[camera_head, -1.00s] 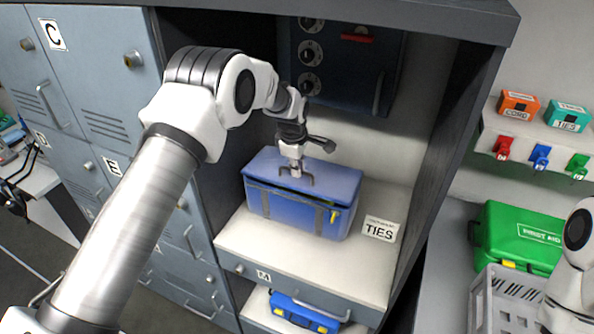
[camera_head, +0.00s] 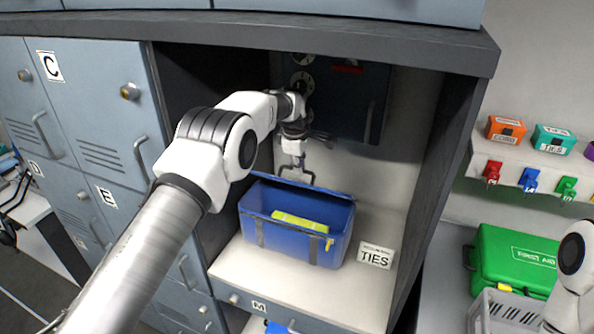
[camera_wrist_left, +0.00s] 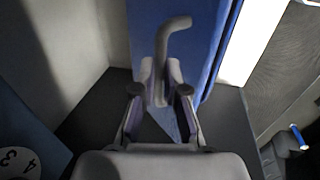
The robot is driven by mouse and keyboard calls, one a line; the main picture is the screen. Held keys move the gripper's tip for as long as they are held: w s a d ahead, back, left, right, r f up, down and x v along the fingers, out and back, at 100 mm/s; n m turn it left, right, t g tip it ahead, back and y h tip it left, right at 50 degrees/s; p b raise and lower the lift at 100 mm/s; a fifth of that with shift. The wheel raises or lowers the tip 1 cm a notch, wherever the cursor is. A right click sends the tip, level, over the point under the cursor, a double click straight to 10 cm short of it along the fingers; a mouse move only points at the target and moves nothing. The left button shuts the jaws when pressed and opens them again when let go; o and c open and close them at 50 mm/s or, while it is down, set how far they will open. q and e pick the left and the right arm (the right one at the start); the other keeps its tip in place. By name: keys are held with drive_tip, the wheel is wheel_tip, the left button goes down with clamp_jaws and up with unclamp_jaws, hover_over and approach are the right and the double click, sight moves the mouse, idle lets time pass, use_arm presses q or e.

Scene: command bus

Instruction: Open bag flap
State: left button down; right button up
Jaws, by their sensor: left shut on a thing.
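The blue bag (camera_head: 290,228) stands on the shelf, with its flap (camera_head: 328,189) raised at the back. Something yellow (camera_head: 300,222) shows inside the open top. My left gripper (camera_head: 296,172) is at the flap's upper edge, behind the bag's opening. In the left wrist view my left gripper (camera_wrist_left: 168,92) is shut on the grey curved handle (camera_wrist_left: 165,45) in front of the blue flap (camera_wrist_left: 200,30). Only a white part of my right arm shows at the right edge; its gripper is out of view.
A TIES sign (camera_head: 376,256) stands on the shelf (camera_head: 310,295) right of the bag. The cubby's side wall (camera_head: 437,180) and a dark blue cabinet (camera_head: 345,105) close it in. A green first aid case (camera_head: 512,258) and a grey crate (camera_head: 505,312) are at the right.

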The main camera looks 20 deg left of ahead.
use_arm(q)
drive_tip(key=shift+f, duration=0.1)
drive_tip(key=c, duration=1.3)
unclamp_jaws()
drive_tip(key=shift+o, duration=0.5)
drive_tip(key=shift+w+f, duration=0.25)
drive_tip(key=shift+w, duration=0.15)
drive_tip(key=v, duration=0.7)
drive_tip(key=shift+r, duration=0.25)
